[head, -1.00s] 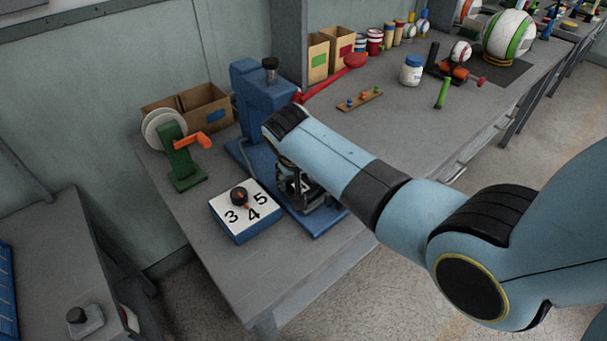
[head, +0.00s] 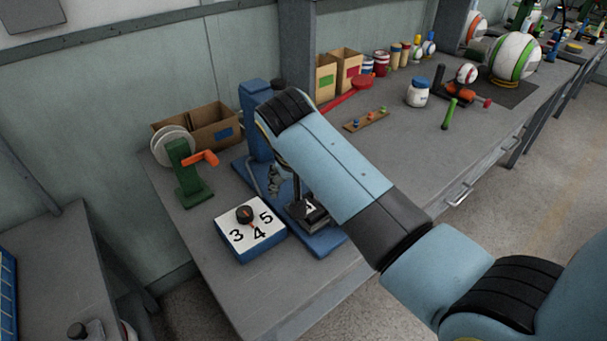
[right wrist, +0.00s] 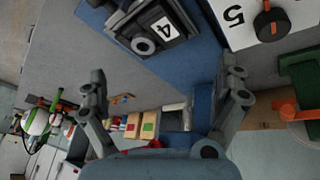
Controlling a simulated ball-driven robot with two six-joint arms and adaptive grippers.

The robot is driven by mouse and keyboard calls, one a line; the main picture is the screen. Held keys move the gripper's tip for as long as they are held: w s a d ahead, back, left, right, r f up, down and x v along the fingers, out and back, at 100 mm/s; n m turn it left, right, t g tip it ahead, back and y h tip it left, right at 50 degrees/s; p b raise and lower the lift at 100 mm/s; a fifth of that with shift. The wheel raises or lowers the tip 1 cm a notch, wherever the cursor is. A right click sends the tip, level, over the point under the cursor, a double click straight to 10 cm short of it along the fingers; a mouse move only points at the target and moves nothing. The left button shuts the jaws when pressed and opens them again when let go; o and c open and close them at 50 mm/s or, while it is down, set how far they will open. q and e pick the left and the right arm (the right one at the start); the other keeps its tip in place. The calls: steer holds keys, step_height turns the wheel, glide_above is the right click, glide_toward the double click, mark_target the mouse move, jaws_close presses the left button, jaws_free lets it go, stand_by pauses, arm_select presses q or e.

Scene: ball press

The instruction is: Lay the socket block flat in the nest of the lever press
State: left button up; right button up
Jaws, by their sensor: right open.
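The blue lever press (head: 254,120) stands on the bench, with its red lever (head: 345,97) reaching right. A dark block with a white label marked 4 (head: 309,209) sits at the press base, partly hidden by my arm in the head view. In the right wrist view this block (right wrist: 166,28) sits within the dark nest on the blue base plate (right wrist: 205,45). It looks flat, but I cannot tell whether it is fully seated. My right gripper (right wrist: 166,76) is open and empty, its fingers apart and clear of the block. My left gripper is not in view.
A blue box with a white numbered top and black knob (head: 244,214) stands left of the press. A green stand with an orange crank (head: 188,180) and cardboard boxes (head: 215,128) are behind it.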

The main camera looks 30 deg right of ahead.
steer(key=shift+v, duration=1.75)
